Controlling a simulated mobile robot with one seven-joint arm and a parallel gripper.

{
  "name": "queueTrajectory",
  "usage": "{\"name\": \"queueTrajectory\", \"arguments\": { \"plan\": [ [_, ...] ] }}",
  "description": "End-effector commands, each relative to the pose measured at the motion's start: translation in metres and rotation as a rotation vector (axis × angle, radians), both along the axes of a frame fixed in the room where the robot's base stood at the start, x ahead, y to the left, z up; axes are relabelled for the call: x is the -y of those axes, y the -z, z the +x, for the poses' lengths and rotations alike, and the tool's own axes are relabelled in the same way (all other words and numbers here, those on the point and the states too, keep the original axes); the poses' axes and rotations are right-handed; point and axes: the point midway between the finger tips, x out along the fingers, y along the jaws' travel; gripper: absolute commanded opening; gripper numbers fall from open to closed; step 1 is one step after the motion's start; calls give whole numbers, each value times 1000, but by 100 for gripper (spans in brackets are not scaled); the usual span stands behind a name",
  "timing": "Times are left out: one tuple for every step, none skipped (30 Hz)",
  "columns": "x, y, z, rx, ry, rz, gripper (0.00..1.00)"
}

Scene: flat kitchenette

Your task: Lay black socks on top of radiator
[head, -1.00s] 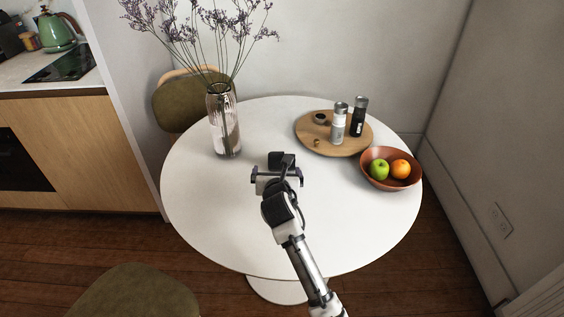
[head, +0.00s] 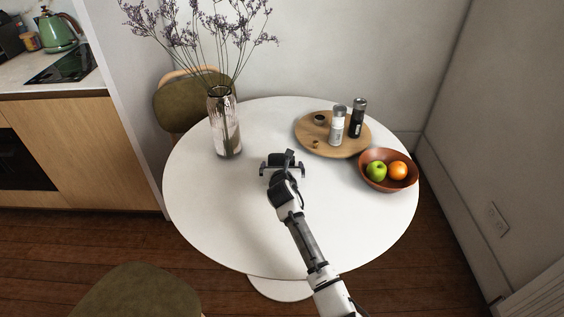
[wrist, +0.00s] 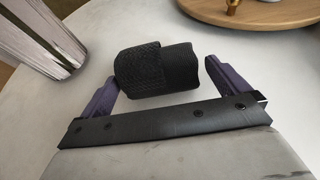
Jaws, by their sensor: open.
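The black socks (head: 277,158) are a rolled bundle on the white round table, near its middle. In the wrist view the socks (wrist: 155,68) lie between the two fingers, with gaps on both sides. My gripper (head: 282,166) is open and close to the socks, low over the table. The wrist view shows its fingers (wrist: 160,78) on either side of the near part of the bundle, not closed on it. A pale ribbed panel (head: 540,297), possibly the radiator, is partly in view at the lower right corner of the head view.
A glass vase (head: 224,125) with dried flowers stands left of the socks. A round wooden tray (head: 305,142) holds two bottles and small items behind right. A brown bowl (head: 388,183) of fruit sits at the right edge. The table's front (head: 235,235) is clear. Chairs stand around.

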Motion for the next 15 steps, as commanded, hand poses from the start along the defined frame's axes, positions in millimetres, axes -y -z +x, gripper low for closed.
{"name": "queueTrajectory", "arguments": {
  "plan": [
    [-1, 0, 6, -2, -1, -2, 100],
    [-1, 3, 10, -3, -1, -1, 100],
    [-1, 5, 14, -3, -1, -1, 100],
    [-1, 7, 17, -3, -1, -1, 100],
    [-1, 9, 21, -2, -2, -1, 100],
    [-1, 11, 25, -1, -1, -3, 100],
    [-1, 12, 27, -2, -1, -3, 100],
    [-1, 13, 30, -1, -1, -3, 100],
    [-1, 15, 32, -1, 0, -1, 100],
    [-1, 15, 34, -1, 0, -1, 100],
    [-1, 16, 35, -1, 0, 0, 100],
    [-1, 17, 36, -1, 0, 0, 100],
    [0, 17, 36, -1, 0, 0, 100],
    [0, 17, 36, -1, 0, 0, 100],
    [0, 17, 36, -1, 0, 0, 100]
  ]
}}
